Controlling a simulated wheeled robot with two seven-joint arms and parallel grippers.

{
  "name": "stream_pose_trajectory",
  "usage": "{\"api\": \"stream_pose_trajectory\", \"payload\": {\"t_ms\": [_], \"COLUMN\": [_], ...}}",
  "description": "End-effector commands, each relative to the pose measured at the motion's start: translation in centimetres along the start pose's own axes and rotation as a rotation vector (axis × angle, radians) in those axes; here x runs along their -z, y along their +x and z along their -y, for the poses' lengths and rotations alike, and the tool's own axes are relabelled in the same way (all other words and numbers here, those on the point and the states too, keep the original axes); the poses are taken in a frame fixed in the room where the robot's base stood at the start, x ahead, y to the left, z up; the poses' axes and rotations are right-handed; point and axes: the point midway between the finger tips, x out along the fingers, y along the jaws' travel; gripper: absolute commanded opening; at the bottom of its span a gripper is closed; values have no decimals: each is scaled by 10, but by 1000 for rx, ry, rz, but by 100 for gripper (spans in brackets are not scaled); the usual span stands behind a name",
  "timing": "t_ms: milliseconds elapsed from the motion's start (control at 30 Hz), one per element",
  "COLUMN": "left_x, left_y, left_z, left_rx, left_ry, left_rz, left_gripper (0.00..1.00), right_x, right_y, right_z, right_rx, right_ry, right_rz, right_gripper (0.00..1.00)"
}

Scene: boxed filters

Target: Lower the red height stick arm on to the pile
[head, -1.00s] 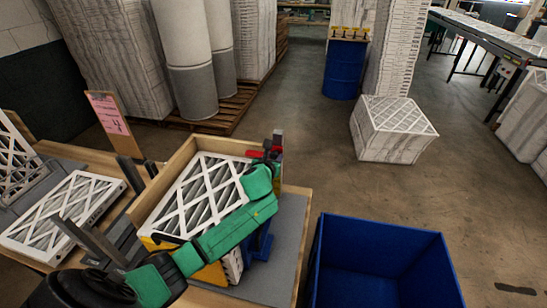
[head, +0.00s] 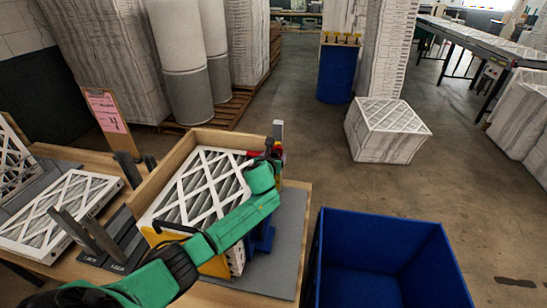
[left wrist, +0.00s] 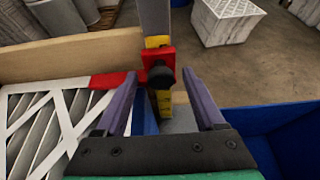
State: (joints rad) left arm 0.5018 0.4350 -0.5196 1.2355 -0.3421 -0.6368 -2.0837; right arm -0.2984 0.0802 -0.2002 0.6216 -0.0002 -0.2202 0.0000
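The red height stick arm (left wrist: 108,80) reaches left from a red slider with a black knob (left wrist: 160,76) on a grey post with a yellow scale (left wrist: 158,42). In the head view the post (head: 278,128) stands at the pile's far right corner, the red mostly hidden. The pile of white-framed filters (head: 204,180) sits in a wooden box. The red arm overlaps the pile's edge; I cannot tell whether it touches. My left gripper (head: 268,160) is at the slider. In the left wrist view its fingers (left wrist: 160,88) are apart, either side of the knob, with gaps. My right gripper is out of view.
A blue bin (head: 378,242) stands right of the table. Another filter (head: 62,215) and dark grey upright bars (head: 92,236) are at the left. A pink sign (head: 104,110) stands behind. A wrapped carton (head: 388,130) is on the floor beyond.

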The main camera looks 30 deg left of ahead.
Motion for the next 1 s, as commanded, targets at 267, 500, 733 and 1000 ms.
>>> {"api": "stream_pose_trajectory", "payload": {"t_ms": [267, 500, 733, 1000], "left_x": [-1, -1, 2, 2], "left_y": [-1, -27, -81, -137], "left_z": [0, 0, -1, -1], "left_rx": [0, 2, 2, 0], "left_ry": [0, 1, 3, 1], "left_rz": [2, 2, 1, -1], "left_gripper": [70, 70, 70, 70], "right_x": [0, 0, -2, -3], "right_y": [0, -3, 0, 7], "right_z": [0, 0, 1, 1], "right_rx": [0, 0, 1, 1], "right_ry": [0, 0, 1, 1], "right_rz": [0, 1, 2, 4], "right_gripper": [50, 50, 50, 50]}}
